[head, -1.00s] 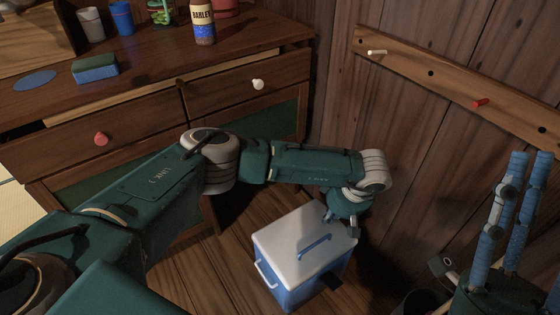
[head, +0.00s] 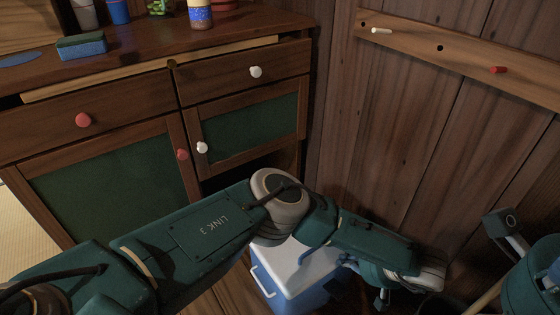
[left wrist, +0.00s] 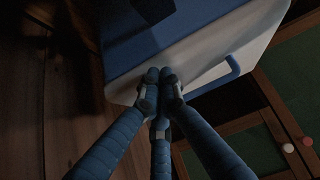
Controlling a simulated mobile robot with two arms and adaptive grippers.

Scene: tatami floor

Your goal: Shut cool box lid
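The cool box (head: 304,290) stands on the floor below the cabinet. It has a blue body and a white lid (head: 267,257) with a blue handle. The lid lies level on the body and I see no gap, but my left arm hides much of it. In the left wrist view, the lid (left wrist: 250,30) is a white band beside the blue body (left wrist: 130,45). The fingers of my left gripper (left wrist: 159,76) are together with nothing between them, their tips at the lid; I cannot tell whether they touch.
A wooden cabinet (head: 110,190) stands behind the box on the left, its doors shut. A plank wall with a peg rail (head: 450,50) rises on the right. A red peg (head: 498,69) sticks out of the rail. Dark floor shows around the box.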

